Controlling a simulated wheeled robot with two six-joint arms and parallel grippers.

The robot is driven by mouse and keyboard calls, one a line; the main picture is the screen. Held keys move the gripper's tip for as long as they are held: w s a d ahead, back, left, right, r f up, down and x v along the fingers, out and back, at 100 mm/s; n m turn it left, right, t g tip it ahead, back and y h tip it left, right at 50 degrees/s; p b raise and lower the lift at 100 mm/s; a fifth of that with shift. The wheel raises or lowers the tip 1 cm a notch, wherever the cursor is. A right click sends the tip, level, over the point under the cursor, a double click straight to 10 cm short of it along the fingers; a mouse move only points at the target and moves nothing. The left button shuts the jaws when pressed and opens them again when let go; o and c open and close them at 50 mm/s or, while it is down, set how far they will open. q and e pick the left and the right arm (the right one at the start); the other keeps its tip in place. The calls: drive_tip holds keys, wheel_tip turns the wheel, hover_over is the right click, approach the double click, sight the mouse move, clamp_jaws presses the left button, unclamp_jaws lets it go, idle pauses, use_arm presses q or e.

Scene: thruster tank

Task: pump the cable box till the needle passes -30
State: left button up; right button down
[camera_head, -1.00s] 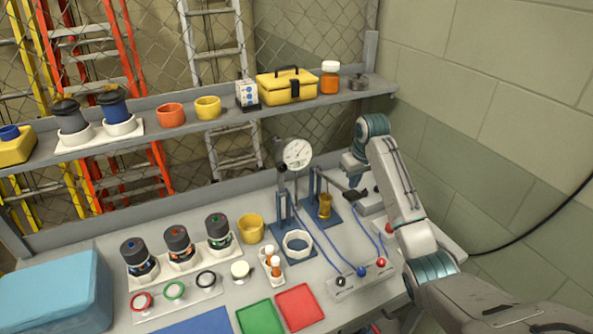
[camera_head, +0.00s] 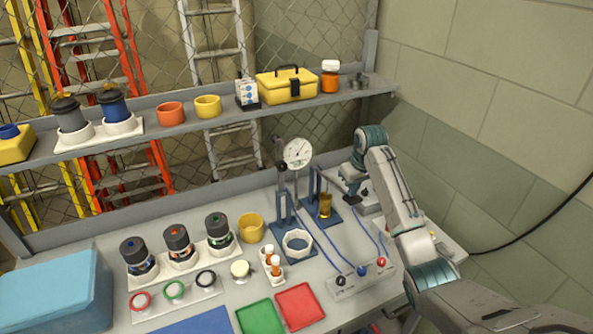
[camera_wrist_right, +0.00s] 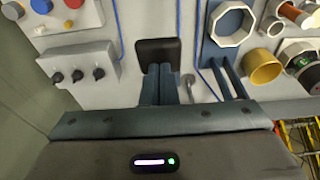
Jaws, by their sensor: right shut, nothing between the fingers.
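The round white gauge (camera_head: 298,153) stands upright behind the bench devices; its needle is too small to read against the scale. My right gripper (camera_head: 351,187) is shut and empty, pointing down over a dark pad at the right rear of the bench. In the right wrist view the closed fingers (camera_wrist_right: 160,84) lie over the near edge of the dark pad (camera_wrist_right: 158,52); I cannot tell whether they touch it. A box with knobs (camera_head: 350,286) and blue cables stands in front; I cannot tell which item is the cable box. My left gripper is out of view.
Blue stands hold a white ring (camera_head: 297,233) and a yellow cylinder (camera_head: 325,206) left of my right gripper. A shelf (camera_head: 225,121) with a yellow toolbox (camera_head: 287,86) runs behind. Red (camera_head: 300,306) and green (camera_head: 260,317) mats lie in front.

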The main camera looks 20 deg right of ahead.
drive_tip(key=s+b+x, duration=0.2)
drive_tip(key=x, duration=0.8)
drive_tip(key=p+v, duration=0.2)
drive_tip(key=v, duration=0.1)
drive_tip(key=p+v, duration=0.1)
drive_tip(key=shift+w+r, duration=0.3)
drive_tip(key=shift+w, duration=0.05)
drive_tip(key=v, duration=0.2)
drive_tip(key=w+v, duration=0.1)
drive_tip(key=v, duration=0.4)
drive_tip(key=shift+w+r, duration=0.3)
drive_tip(key=shift+r, duration=0.1)
drive_tip(key=shift+s+r, duration=0.1)
drive_tip(key=shift+r, duration=0.35)
drive_tip(key=shift+f, duration=0.15)
